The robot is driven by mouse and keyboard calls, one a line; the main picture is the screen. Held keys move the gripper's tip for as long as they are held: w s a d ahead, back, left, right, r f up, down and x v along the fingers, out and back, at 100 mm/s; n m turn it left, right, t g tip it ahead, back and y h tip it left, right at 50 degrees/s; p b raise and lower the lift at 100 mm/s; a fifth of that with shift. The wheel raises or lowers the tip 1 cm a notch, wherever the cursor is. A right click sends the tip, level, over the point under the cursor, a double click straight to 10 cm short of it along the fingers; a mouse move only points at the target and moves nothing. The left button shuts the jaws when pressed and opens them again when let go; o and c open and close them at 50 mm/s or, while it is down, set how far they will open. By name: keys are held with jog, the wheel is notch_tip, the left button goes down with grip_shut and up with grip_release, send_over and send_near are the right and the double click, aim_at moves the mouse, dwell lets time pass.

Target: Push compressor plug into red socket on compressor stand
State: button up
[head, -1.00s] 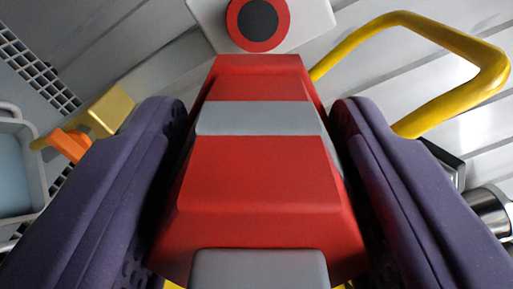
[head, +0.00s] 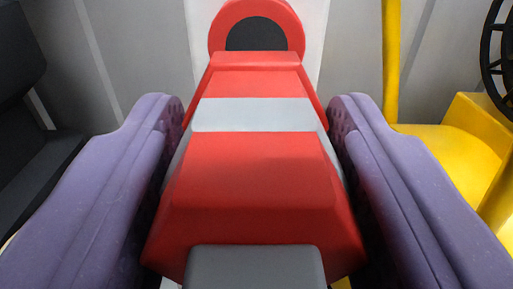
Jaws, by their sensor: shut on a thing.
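The compressor plug (head: 253,175), red with a light grey band and a grey block at its near end, fills the middle of the head view. My gripper (head: 255,120) is shut on it, one purple finger on each side. The red socket (head: 290,30), a red ring around a dark grey centre, stands upright just beyond the plug's far end. It is on a pale upright panel (head: 312,25), which looks like part of the compressor stand. The plug's far end covers the lower part of the socket in the view. I cannot tell whether the two touch.
A yellow upright post (head: 391,60) and a yellow block (head: 455,145) stand to the right, with a black spoked wheel (head: 497,55) at the upper right edge. A dark object (head: 30,130) is at the left. A grey wall (head: 130,50) lies behind.

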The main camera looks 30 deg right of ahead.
aim_at(258, 81)
jog(key=shift+b+x, duration=1.2)
jog(key=shift+x, duration=1.7)
jog(key=shift+w+d, duration=0.3)
jog(key=shift+w, duration=0.1)
jog(key=o, duration=1.5)
